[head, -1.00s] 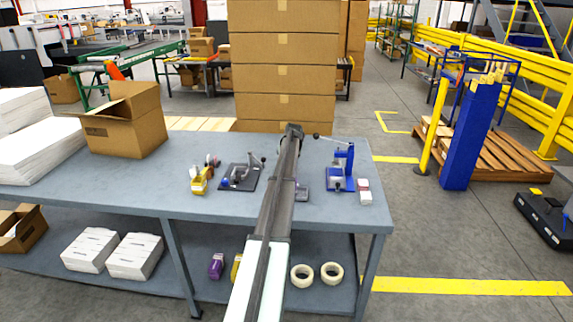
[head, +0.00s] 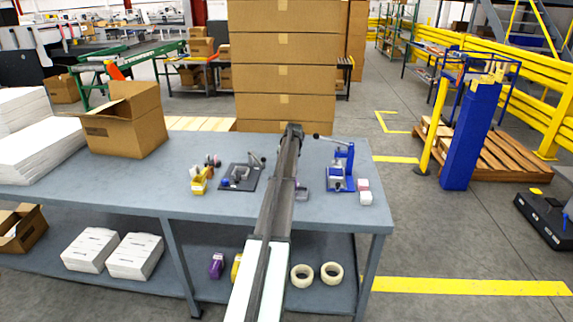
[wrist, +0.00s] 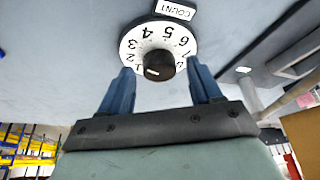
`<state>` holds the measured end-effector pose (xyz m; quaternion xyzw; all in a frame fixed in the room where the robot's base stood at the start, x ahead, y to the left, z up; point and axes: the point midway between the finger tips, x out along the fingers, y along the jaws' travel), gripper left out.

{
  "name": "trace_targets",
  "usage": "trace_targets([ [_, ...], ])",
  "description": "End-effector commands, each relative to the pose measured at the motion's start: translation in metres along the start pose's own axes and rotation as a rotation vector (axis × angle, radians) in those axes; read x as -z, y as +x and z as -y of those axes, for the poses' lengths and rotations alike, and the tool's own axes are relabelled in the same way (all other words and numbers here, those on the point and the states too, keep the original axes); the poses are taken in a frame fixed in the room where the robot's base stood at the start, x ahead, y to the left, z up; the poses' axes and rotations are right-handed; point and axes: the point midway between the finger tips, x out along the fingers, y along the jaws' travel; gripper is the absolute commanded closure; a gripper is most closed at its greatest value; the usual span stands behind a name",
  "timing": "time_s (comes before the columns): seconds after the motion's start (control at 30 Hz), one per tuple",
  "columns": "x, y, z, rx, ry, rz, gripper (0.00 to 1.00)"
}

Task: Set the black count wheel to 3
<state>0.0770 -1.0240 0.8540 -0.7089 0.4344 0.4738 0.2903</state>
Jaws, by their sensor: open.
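The black count wheel (wrist: 160,65) is a round knob on a white dial plate (wrist: 165,31) with black numbers around its rim. A "COUNT" label (wrist: 176,10) sits beside the plate. A short white mark on the wheel points to the lower left of the picture, near the 1; the exact setting is hard to read. My gripper (wrist: 160,68) is open, its two blue fingers on either side of the wheel, with a visible gap on each side. In the head view my arm hides the wheel and my fingers.
The grey workbench (head: 120,188) carries a blue hand press (head: 341,170), a small black-based device (head: 240,176), a yellow tape dispenser (head: 199,184) and an open carton (head: 125,125). Tall stacked cartons (head: 285,78) stand behind it.

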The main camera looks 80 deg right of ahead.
Motion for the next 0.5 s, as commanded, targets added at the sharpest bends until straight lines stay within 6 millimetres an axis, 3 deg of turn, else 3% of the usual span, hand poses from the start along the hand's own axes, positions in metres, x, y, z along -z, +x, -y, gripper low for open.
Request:
trace_targets([
  [0.17,0.0,-0.02,0.0,-0.001,0.0,-0.002,0.36],
  [0.5,-0.001,-0.086,0.0,-0.001,0.0,-0.002,0.36],
])
